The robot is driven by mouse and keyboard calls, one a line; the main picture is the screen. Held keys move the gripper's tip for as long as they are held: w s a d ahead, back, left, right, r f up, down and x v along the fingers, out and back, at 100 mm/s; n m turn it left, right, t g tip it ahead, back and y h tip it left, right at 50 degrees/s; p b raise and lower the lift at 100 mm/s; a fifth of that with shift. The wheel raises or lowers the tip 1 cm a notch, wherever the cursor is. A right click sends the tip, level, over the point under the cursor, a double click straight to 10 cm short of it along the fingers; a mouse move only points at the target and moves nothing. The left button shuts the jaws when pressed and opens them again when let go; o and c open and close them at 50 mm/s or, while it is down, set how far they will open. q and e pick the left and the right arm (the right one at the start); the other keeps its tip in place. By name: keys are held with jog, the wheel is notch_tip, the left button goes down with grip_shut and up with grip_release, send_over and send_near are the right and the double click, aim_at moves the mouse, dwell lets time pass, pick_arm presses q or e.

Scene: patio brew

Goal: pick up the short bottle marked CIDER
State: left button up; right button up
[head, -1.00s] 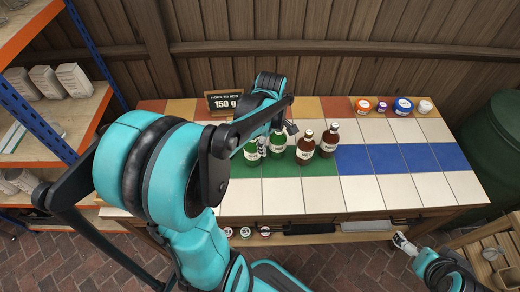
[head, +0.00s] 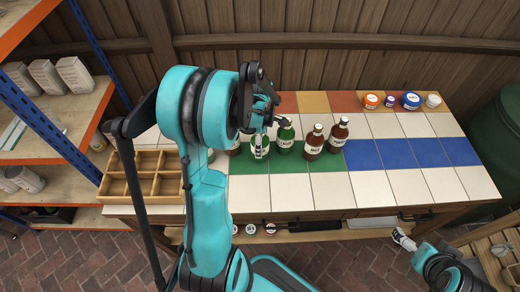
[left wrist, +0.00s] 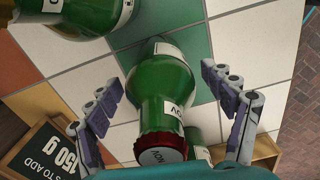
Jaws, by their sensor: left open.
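Green bottles stand in a group at the middle of the table: one (head: 260,149) by my left gripper and another (head: 287,138) beside it to the right. My left gripper (head: 271,135) is over this group. In the left wrist view a green bottle with a dark red cap (left wrist: 163,92) is between the open fingers of my left gripper (left wrist: 160,108), with a gap on each side. Its label is only partly visible, and I cannot read CIDER on any bottle. My right gripper (head: 404,240) is low at the right, away from the bottles; its jaws are too small to judge.
Two brown bottles, one in front (head: 313,147) and one behind (head: 338,134), stand close on the right. A compartmented wooden crate (head: 143,202) is at the table's left end. Small jars, including an orange one (head: 371,101), sit at the back right. A dark sign (left wrist: 50,158) reads 150 g.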

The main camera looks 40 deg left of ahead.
pick_arm(q)
jog(key=c, duration=1.8)
